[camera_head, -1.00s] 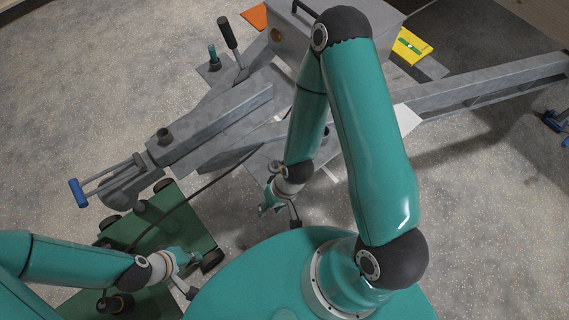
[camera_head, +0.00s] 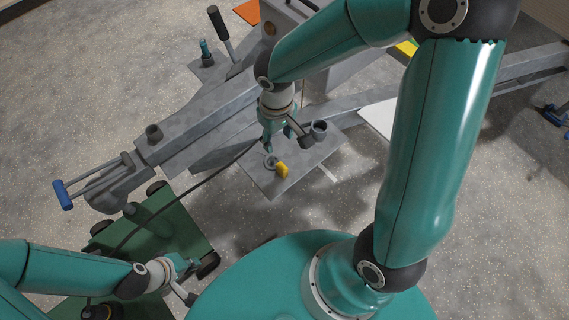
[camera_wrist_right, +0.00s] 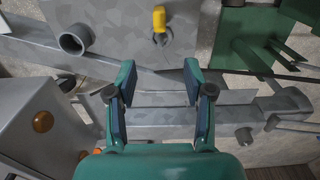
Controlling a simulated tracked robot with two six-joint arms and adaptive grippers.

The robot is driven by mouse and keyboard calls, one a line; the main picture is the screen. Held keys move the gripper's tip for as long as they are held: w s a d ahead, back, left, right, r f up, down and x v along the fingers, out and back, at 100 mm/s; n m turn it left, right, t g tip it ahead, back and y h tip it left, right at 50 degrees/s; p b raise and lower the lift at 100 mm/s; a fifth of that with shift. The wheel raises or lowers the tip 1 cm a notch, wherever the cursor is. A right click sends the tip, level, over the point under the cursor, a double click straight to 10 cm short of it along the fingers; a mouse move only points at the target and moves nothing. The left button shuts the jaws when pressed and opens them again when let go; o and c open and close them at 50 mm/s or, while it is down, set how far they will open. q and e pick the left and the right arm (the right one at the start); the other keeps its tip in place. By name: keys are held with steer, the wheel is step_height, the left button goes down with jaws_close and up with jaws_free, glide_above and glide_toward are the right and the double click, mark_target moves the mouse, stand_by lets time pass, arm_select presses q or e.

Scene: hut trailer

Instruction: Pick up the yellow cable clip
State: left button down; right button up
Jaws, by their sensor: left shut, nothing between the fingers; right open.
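The yellow cable clip (camera_head: 281,170) sits on a grey metal plate (camera_head: 300,180), beside a round fitting on the plate. The clip also shows in the right wrist view (camera_wrist_right: 159,17), at the top and beyond the fingertips. My right gripper (camera_head: 283,143) is open above the plate, close to the clip but apart from it. In the right wrist view my right gripper's two fingers (camera_wrist_right: 160,80) are spread with nothing between them. My left gripper (camera_head: 193,281) is shut and empty at the lower left, over the green cart (camera_head: 160,225).
A short grey pipe socket (camera_head: 319,130) stands on the plate, right of my right gripper. The grey trailer drawbar (camera_head: 215,110) runs behind the plate. A dark cable (camera_head: 190,190) runs from the green cart toward the plate. A handled lever (camera_head: 220,30) stands upright further back.

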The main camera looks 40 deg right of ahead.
mark_target(280, 164)
step_height(280, 164, down, 16)
steer(key=b, duration=0.3)
steer(key=shift+r, duration=0.15)
steer(key=shift+s, duration=0.1)
jaws_close()
